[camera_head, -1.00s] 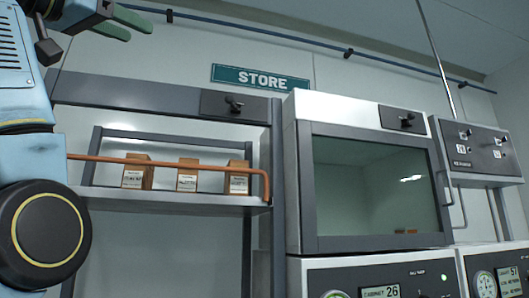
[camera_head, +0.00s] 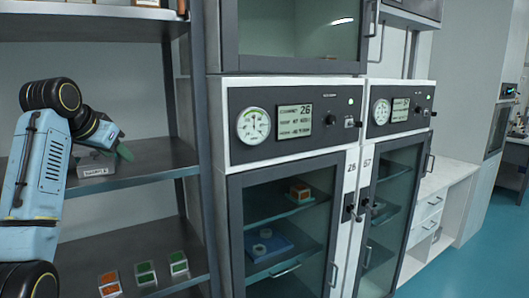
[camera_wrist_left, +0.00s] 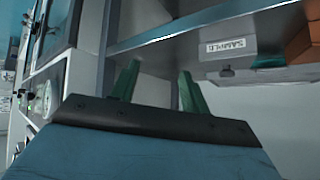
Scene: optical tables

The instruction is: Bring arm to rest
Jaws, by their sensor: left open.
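My left arm comes in from the left in the head view. Its gripper (camera_head: 122,152) has green fingers and hangs by the middle shelf of the rack, close to a grey labelled box (camera_head: 97,166). In the left wrist view the two green fingers of the gripper (camera_wrist_left: 158,90) stand apart with nothing between them. The grey box with a SAMPLE label (camera_wrist_left: 229,48) lies beyond the fingers, at the upper right. I cannot tell from the head view whether the gripper touches the box. My right gripper is in neither view.
The middle shelf (camera_head: 155,165) is otherwise largely bare. Red and green boxes (camera_head: 146,273) sit on the lower shelf. Glass-doored cabinet 26 (camera_head: 290,170) stands right of the rack, with a second cabinet (camera_head: 390,185) beside it. Open blue floor (camera_head: 480,250) lies at the right.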

